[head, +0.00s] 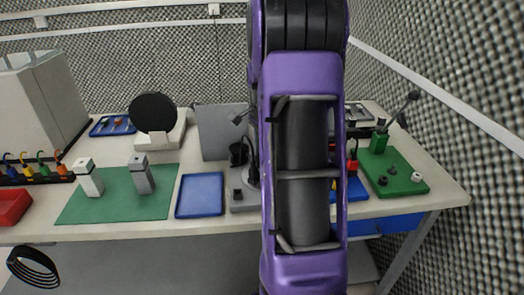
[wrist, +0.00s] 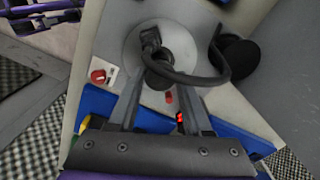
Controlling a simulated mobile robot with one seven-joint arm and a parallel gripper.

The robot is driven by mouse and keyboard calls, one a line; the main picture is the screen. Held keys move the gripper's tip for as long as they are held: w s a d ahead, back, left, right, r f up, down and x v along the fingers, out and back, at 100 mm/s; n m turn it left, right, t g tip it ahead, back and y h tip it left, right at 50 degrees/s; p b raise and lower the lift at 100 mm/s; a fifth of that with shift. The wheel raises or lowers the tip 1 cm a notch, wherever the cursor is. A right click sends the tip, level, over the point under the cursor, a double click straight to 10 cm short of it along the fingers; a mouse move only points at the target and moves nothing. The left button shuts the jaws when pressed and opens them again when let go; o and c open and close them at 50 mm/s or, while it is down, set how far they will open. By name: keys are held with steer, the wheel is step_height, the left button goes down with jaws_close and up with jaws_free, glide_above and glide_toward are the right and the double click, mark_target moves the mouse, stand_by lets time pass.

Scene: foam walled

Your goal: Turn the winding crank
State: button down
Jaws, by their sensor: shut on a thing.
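In the wrist view, a pale round disc (wrist: 185,42) sits on a light grey base. A black crank (wrist: 151,38) with a dark knob stands over the disc. My gripper (wrist: 160,80) is shut on the dark knob of the crank, with one grey finger on each side. A black curved rod or cable (wrist: 222,62) loops to the right of it.
A red knob (wrist: 98,76) on a white plate lies left of the fingers. In the head view, a blue tray (head: 200,195) and a green mat (head: 112,207) lie to the left. A green board (head: 405,186) with small parts lies to the right of my arm.

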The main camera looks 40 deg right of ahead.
steer(key=shift+n+p, duration=0.95)
steer(key=shift+n, duration=2.25)
steer(key=shift+n+p, duration=0.6)
steer(key=shift+n, duration=2.5)
steer(key=shift+n+p, duration=0.55)
steer(key=shift+n, duration=17.95)
